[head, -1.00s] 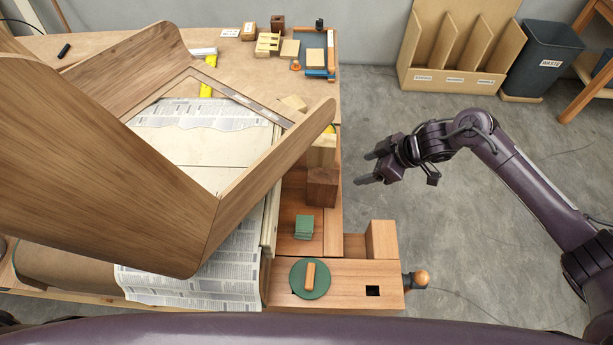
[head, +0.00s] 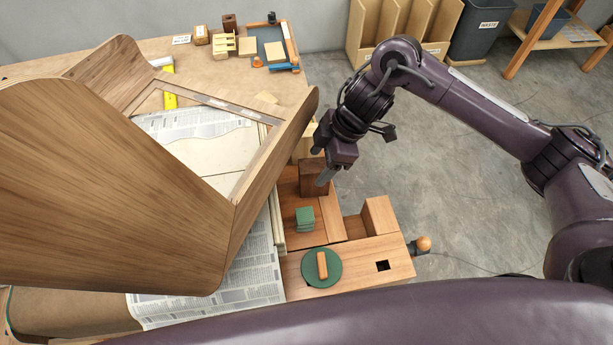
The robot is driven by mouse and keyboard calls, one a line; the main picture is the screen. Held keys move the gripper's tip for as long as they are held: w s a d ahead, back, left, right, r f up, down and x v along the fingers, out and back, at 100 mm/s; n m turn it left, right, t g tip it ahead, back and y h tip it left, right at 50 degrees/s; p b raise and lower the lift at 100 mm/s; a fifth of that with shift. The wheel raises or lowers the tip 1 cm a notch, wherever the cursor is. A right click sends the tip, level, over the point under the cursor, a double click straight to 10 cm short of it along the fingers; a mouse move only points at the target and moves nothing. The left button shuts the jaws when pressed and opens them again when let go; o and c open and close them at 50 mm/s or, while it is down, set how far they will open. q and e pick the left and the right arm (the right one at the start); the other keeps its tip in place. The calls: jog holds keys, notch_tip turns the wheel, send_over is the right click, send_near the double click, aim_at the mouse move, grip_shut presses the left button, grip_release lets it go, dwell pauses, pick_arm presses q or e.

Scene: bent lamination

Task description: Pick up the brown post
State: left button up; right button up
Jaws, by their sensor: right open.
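The brown post (head: 310,180) is a dark brown wooden block standing upright at the right edge of the bench, beside the large bent wood piece (head: 110,190). A paler wood block stands just behind it. My right gripper (head: 325,176) is open with its fingers pointing down at the post's right side. A finger overlaps the post in the picture; I cannot tell whether they touch. The gripper hides part of the post's upper right. My left gripper is not in view.
Green pads (head: 305,219) and a round green disc (head: 308,277) with a small wooden bar lie in front of the post. A wooden box with a square hole (head: 382,265) is at the front right. Open floor lies to the right.

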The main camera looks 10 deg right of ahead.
aim_at(320, 166)
notch_tip(320, 166, down, 3)
jog(key=shift+w+a+p, duration=0.15)
jog(key=shift+p, duration=0.6)
jog(key=shift+p+x, duration=0.3)
jog(key=shift+x, duration=0.9)
jog(key=shift+w+a+f, duration=0.15)
jog(key=shift+a+f, duration=0.05)
jog(key=shift+f, duration=0.25)
jog(key=shift+c, duration=0.2)
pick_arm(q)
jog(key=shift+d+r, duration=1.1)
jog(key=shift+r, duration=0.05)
pick_arm(e)
jog(key=c, duration=1.1)
